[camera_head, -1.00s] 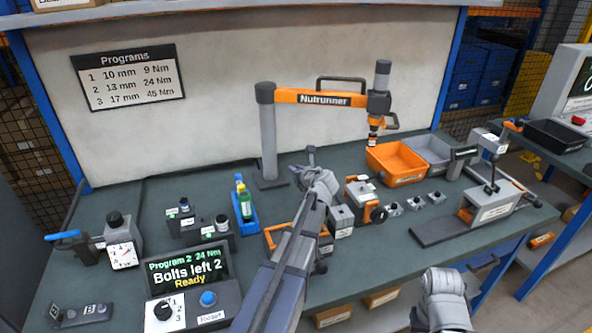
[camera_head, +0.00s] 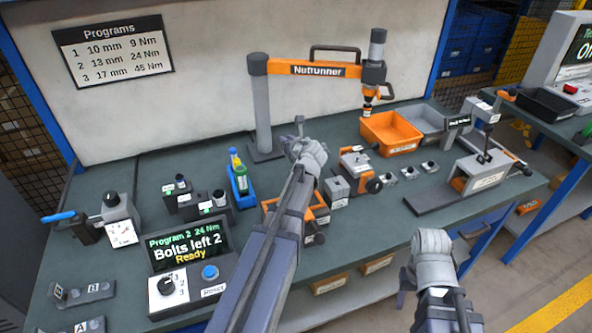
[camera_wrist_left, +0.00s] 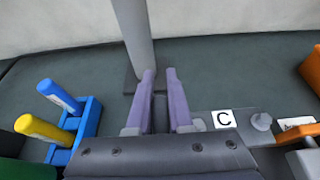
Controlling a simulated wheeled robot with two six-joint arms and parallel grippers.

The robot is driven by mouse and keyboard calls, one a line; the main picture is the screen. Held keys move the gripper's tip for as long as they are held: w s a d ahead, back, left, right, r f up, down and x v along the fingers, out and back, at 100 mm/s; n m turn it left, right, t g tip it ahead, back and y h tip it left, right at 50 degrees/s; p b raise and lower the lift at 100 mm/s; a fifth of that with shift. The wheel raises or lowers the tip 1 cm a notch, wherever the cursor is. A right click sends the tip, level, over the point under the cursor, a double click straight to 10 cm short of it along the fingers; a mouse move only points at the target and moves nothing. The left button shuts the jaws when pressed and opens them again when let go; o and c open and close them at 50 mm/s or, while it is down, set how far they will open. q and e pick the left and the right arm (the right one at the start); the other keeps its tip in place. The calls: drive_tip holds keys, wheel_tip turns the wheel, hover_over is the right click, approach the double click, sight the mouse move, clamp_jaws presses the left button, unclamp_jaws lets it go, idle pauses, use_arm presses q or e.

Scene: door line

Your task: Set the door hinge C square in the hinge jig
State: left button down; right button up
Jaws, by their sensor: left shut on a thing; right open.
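My left gripper (camera_head: 299,124) is over the middle of the bench, in front of the nutrunner column. In the left wrist view its purple-grey fingers (camera_wrist_left: 158,95) are shut on the grey door hinge C (camera_wrist_left: 252,124). The hinge's leaf with a white C label sticks out to the right; the rest is hidden by the fingers and palm. My right gripper (camera_head: 404,288) is open and empty at the front edge, partly hidden by its own wrist. A grey fixture with an upright lever (camera_head: 478,172) stands at the right; I cannot tell whether it is the hinge jig.
The nutrunner (camera_head: 318,69) hangs above an orange bin (camera_head: 391,131). Plates marked B (camera_head: 88,291) and A (camera_head: 88,326) lie at front left. The control box (camera_head: 190,262) is near the front edge.

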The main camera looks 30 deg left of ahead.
use_arm(q)
drive_tip(key=shift+a+f+b, duration=0.1)
drive_tip(key=shift+f+b, duration=4.2)
drive_tip(key=shift+f, duration=0.4)
drive_tip(key=shift+r, duration=0.15)
drive_tip(key=c, duration=1.3)
unclamp_jaws()
drive_tip(key=shift+f, duration=0.25)
drive_tip(key=o, duration=0.5)
drive_tip(key=shift+c, duration=0.2)
drive_tip(key=shift+r, duration=0.1)
